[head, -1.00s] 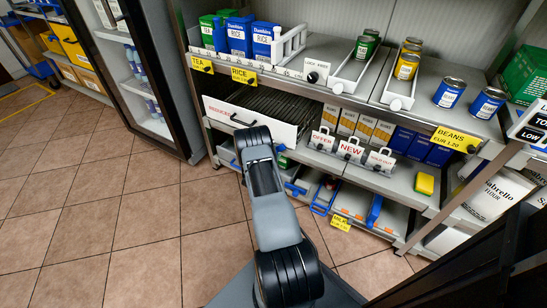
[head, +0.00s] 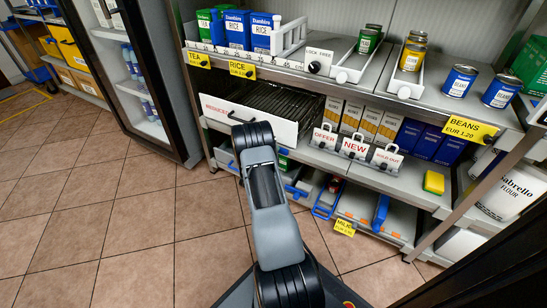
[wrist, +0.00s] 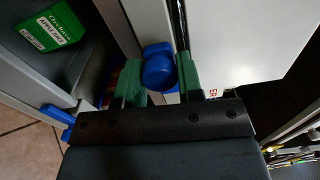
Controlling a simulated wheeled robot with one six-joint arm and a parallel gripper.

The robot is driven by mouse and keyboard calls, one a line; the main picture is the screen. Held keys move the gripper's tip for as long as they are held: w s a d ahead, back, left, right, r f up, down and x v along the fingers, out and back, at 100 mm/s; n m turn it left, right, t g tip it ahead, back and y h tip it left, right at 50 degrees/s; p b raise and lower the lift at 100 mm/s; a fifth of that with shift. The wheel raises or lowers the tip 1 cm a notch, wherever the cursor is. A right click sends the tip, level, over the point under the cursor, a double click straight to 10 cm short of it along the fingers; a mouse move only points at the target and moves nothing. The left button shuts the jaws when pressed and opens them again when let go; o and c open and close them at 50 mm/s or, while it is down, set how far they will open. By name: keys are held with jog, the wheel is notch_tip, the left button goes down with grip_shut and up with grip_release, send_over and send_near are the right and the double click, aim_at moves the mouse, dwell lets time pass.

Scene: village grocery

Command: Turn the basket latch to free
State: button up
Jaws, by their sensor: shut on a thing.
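In the wrist view my gripper (wrist: 160,88) has its two green fingers either side of a round blue knob (wrist: 159,71), closed on it. The knob sits by a pale upright post, beside a large white panel (wrist: 250,40). I take the knob to be the basket latch; no lock or free mark shows near it there. In the head view the white-fronted basket (head: 272,127), marked in red, sits under the top shelf with a dark wire inside. My arm covers part of its front, and my fingers are hidden there.
A "LOCK FREE" label with a round black-centred knob (head: 314,67) is on the top shelf edge. Sign clips (head: 355,148) and blue-handled trays (head: 327,205) are to the right of my arm. A green box (wrist: 50,31) is at left in the wrist view. Tiled floor is clear at left.

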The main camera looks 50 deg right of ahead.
jog(key=shift+o, duration=0.2)
jog(key=shift+m+b, duration=0.35)
jog(key=shift+m, duration=0.15)
jog(key=o, duration=0.9)
jog(key=shift+a, duration=0.15)
jog(key=p+v, duration=0.4)
jog(key=v, duration=0.9)
jog(key=shift+a, duration=0.25)
